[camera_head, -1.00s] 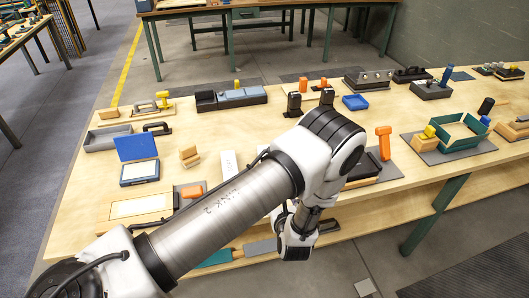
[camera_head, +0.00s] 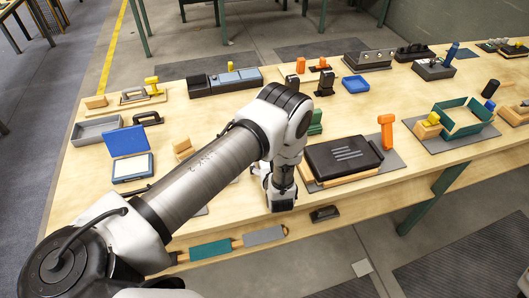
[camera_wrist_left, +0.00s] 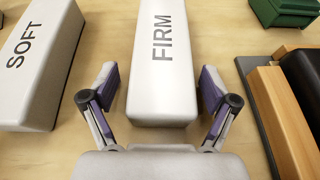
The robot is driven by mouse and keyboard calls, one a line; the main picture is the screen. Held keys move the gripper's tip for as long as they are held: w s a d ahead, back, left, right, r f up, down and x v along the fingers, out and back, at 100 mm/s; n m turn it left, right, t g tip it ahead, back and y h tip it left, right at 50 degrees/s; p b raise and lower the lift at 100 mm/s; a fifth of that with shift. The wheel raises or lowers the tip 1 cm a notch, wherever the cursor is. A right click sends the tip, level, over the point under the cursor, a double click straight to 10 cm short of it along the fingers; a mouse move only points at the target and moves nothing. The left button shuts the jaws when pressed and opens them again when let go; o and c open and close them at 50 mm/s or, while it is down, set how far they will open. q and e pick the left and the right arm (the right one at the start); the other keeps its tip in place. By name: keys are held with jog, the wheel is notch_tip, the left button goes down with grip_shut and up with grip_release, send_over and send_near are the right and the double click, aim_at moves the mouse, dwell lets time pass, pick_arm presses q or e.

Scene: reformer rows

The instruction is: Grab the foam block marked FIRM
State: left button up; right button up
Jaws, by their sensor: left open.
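In the left wrist view, a white foam block marked FIRM (camera_wrist_left: 162,60) lies on the wooden table, its near end between the open fingers of my left gripper (camera_wrist_left: 158,90). One finger is on each side, with a gap to the block. A similar white block marked SOFT (camera_wrist_left: 38,62) lies to its left. In the head view my left gripper (camera_head: 281,200) points down near the table's front edge. My arm hides the foam blocks there.
A black-topped wooden unit (camera_head: 343,156) stands just right of my left gripper; its wooden side (camera_wrist_left: 285,110) shows in the wrist view. A green block (camera_wrist_left: 287,10) is beyond it. An orange upright piece (camera_head: 386,135) and a blue-lidded box (camera_head: 133,167) stand farther off.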

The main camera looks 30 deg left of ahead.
pick_arm(q)
jog(key=shift+d+r, duration=0.15)
jog(key=shift+d, duration=0.1)
jog(key=c, duration=0.8)
jog(key=shift+s, duration=0.1)
jog(key=c, duration=0.4)
jog(key=shift+c, duration=0.2)
